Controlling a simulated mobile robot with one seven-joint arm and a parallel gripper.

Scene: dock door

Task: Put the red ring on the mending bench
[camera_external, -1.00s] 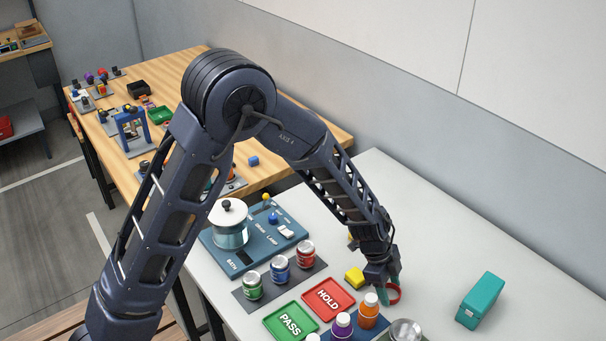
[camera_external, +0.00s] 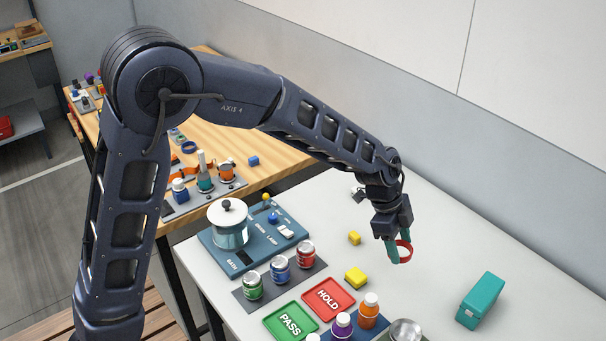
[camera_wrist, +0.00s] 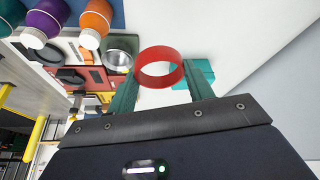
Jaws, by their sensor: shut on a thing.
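The red ring (camera_external: 409,252) is held in my gripper (camera_external: 398,253) above the far part of the white bench (camera_external: 350,200). In the wrist view the ring (camera_wrist: 160,81) sits between the two green fingers of my gripper (camera_wrist: 161,84), which are shut on it. The ring is clear of the bench top. A wooden bench (camera_external: 286,152) stands behind the white one, at upper left, partly hidden by my arm. No label shows which bench is the mending bench.
A wall runs behind.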

